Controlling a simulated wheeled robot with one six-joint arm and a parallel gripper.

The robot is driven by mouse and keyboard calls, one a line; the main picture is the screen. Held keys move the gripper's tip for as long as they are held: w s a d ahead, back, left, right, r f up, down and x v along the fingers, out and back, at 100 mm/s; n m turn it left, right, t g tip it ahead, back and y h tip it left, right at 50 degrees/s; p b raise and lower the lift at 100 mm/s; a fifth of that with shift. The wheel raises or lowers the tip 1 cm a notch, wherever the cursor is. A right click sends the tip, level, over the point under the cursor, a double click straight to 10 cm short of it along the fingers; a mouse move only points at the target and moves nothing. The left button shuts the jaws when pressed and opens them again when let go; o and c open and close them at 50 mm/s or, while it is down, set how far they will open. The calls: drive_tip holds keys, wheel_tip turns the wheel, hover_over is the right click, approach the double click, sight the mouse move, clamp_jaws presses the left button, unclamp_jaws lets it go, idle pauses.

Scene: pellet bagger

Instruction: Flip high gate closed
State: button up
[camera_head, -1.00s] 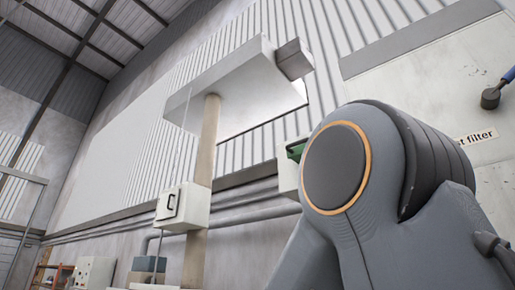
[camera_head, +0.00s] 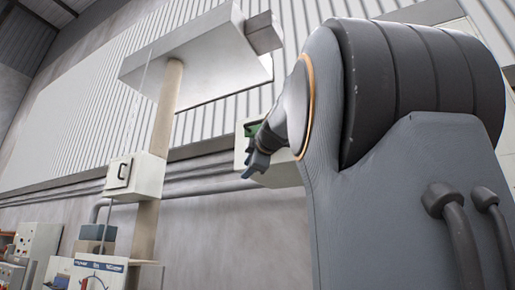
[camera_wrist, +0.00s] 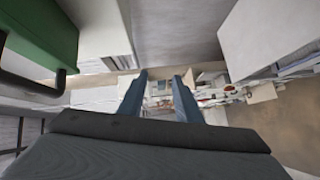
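A green part (camera_head: 252,129) sits on a pale box (camera_head: 241,150) on the wall, just behind my gripper in the head view. No label shows that it is the high gate. In the wrist view the green part (camera_wrist: 45,35) fills the upper left, with a dark bar handle (camera_wrist: 30,84) along its lower side. My gripper (camera_wrist: 161,80) points past it, with its two blue-grey fingers apart and nothing between them. In the head view my gripper (camera_head: 257,160) is small and partly hidden by my arm; whether it touches the box is unclear.
A post (camera_head: 165,110) carries a white switch box (camera_head: 135,175) and a large grey hood (camera_head: 195,55). A control panel (camera_head: 95,276) stands at the lower left. In the wrist view a pale box (camera_wrist: 265,38) is at the upper right.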

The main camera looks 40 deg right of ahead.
sight(257, 121)
drive_tip(key=s+r+n+t+h, duration=0.15)
drive_tip(key=s+r, duration=0.25)
drive_tip(key=r, duration=0.4)
drive_tip(key=s+r+n+t+h, duration=0.1)
drive_tip(key=s+r+n, duration=0.1)
drive_tip(key=s+r, duration=0.4)
drive_tip(key=shift+y, duration=0.25)
drive_tip(key=shift+a+r+p+x, duration=0.2)
drive_tip(key=shift+p+x, duration=0.75)
drive_tip(key=shift+x, duration=0.55)
drive_tip(key=shift+a+r+p+x, duration=0.2)
drive_tip(key=shift+p+x, duration=0.7)
drive_tip(key=shift+x, duration=0.6)
drive_tip(key=shift+a+r+p+x, duration=0.2)
drive_tip(key=shift+p+x, duration=0.75)
drive_tip(key=shift+x, duration=0.55)
drive_tip(key=shift+w, duration=0.15)
clamp_jaws()
